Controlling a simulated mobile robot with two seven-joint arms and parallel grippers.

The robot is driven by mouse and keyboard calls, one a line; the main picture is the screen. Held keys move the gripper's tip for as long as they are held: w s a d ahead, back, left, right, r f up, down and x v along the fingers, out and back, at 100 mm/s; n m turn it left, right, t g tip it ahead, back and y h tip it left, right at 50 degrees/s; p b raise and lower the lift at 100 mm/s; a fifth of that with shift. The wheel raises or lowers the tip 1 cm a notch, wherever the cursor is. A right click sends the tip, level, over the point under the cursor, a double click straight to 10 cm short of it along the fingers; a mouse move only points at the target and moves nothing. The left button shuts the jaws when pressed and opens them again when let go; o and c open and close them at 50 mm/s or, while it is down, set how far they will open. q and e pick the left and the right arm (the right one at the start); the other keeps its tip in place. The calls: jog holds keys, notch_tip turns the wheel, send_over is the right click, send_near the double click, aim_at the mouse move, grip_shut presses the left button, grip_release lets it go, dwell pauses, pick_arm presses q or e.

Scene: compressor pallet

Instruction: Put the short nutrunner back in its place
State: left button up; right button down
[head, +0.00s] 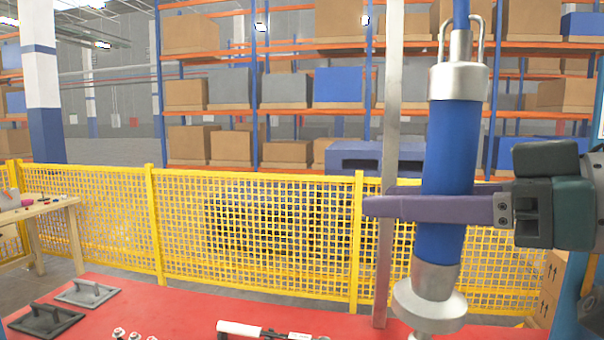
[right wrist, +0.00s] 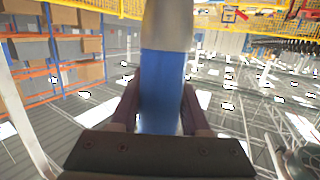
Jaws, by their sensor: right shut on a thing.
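A blue cylindrical tool with silver ends, which I take to be the short nutrunner (head: 447,150), hangs nearly upright at the right of the head view. A blue hose and two bent metal rods run up from its top, and its bottom ends in a round pale flange. My right gripper (head: 372,206) is shut around its blue body, coming in from the right. In the right wrist view the nutrunner (right wrist: 162,85) stands between the two purple fingers (right wrist: 160,108). Its holding place cannot be made out. My left gripper is not in view.
A grey upright post (head: 392,100) stands just left of the nutrunner. The red tabletop (head: 190,305) below holds two handled plates (head: 45,319), several small metal parts and a white-and-black tool (head: 262,331). A yellow mesh fence (head: 255,240) stands behind.

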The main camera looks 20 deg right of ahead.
notch_tip(320, 180, down, 22)
jog(key=w+d+m+h+b, duration=0.1)
jog(key=d+h+b, duration=0.1)
jog(key=b, duration=1.2)
jog(key=shift+r+t, duration=0.2)
jog(key=shift+t, duration=0.1)
jog(key=shift+w+d, duration=0.1)
